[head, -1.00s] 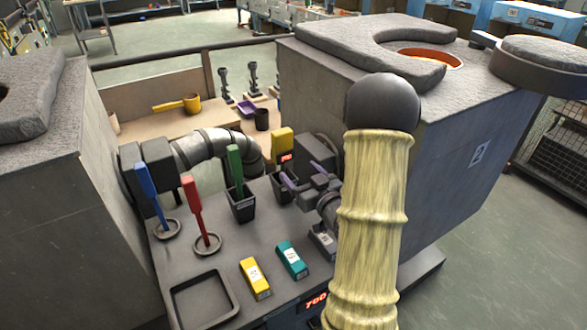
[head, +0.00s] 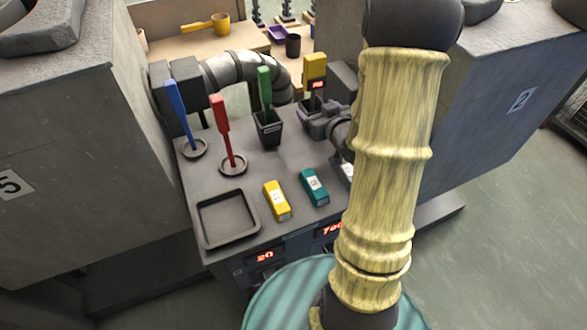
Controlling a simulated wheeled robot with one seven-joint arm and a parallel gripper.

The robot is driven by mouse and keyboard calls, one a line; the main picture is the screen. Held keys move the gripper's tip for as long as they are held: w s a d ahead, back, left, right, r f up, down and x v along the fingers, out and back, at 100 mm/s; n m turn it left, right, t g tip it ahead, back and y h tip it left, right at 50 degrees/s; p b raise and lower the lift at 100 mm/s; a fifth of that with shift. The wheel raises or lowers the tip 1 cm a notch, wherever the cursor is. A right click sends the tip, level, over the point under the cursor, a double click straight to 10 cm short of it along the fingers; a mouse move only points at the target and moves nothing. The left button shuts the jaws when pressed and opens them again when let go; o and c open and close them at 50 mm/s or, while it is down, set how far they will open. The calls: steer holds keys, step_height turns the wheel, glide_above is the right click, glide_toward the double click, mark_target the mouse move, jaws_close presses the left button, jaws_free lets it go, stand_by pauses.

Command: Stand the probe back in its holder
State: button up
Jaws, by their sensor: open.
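The probe (head: 315,72), a yellow unit with a small red lit display, stands upright at the back right of the grey bench. Its lower end goes down behind my gripper into what seems to be a dark holder. The gripper hides most of that holder, so I cannot tell how deep the probe sits. My gripper (head: 309,109) is open, low in front of the probe. Whether its fingers touch the probe is not clear.
A green-handled tool stands in a black holder (head: 268,131) to the left. Blue (head: 178,106) and red (head: 222,120) tools stand in rings. A yellow block (head: 277,200), a teal block (head: 313,187) and an empty tray (head: 228,219) lie in front. Grey blocks flank the bench.

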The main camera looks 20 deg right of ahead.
steer(key=s+a+f+g, duration=0.2)
steer(key=s+a+g, duration=0.9)
steer(key=s+a, duration=0.3)
steer(key=s, duration=0.2)
steer(key=shift+s+a+m+g, duration=0.3)
steer(key=shift+g, duration=0.1)
